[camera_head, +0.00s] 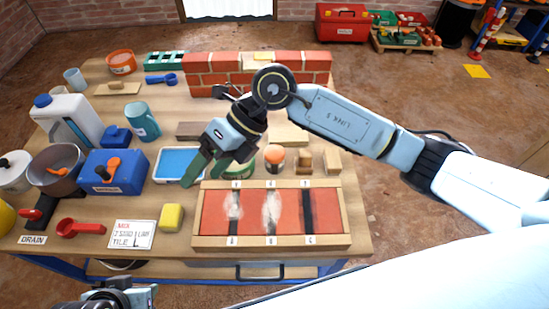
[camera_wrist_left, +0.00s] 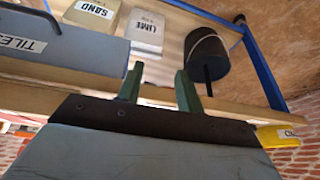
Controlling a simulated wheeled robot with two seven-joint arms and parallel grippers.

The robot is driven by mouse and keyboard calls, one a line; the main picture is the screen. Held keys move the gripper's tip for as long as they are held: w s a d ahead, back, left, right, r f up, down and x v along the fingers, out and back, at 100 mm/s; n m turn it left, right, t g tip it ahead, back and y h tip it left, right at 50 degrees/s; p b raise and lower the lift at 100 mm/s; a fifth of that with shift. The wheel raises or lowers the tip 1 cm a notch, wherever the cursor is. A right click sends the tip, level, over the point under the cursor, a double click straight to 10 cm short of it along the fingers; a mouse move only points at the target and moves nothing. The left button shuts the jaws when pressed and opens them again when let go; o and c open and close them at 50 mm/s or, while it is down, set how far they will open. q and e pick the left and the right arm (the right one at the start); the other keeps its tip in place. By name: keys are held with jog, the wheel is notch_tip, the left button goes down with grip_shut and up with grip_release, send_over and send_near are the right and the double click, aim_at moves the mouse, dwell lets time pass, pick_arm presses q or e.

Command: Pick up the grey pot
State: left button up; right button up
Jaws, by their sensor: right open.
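My right gripper (camera_head: 203,172) is open above the blue tray in the middle of the bench, well to the right of the pot. My left arm shows only in part at the bottom left of the head view. In the left wrist view my left gripper's green fingers (camera_wrist_left: 159,88) are apart with nothing between them, in front of a shelf. The grey pot is not seen there.
The pot is crowded by the blue box (camera_head: 128,174), the pale lidded pot (camera_head: 14,177), a red scoop (camera_head: 80,228) and a white jug (camera_head: 70,122). The left wrist view shows a shelf with a dark bucket (camera_wrist_left: 206,58) and a TILES box (camera_wrist_left: 70,48).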

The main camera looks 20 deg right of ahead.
jog(key=w+d+f+t+h, duration=0.1)
jog(key=w+d+f+h, duration=0.1)
jog(key=w+d+h, duration=0.55)
jog(key=m+t+h, duration=0.1)
jog(key=h, duration=0.1)
send_over(274, 152)
jog(key=shift+s+a+r, duration=0.1)
jog(key=shift+r, duration=0.15)
notch_tip(274, 152, down, 4)
jog(key=shift+f+b, duration=0.15)
jog(key=shift+b, duration=0.4)
notch_tip(274, 152, down, 3)
jog(key=shift+f+b, duration=0.15)
jog(key=shift+b, duration=0.35)
notch_tip(274, 152, down, 5)
jog(key=b, duration=0.2)
jog(key=shift+b, duration=0.3)
jog(key=shift+f, duration=0.2)
pick_arm(q)
jog(key=w+d+r+t+h, duration=0.3)
jog(key=w+d+r+t, duration=0.2)
jog(key=w+r+t, duration=0.4)
notch_tip(274, 152, up, 3)
jog(key=shift+w+d+r+m, duration=0.1)
jog(key=shift+w+d+m, duration=0.2)
jog(key=shift+d, duration=0.05)
pick_arm(e)
jog(key=shift+c, duration=0.4)
jog(key=c, duration=0.9)
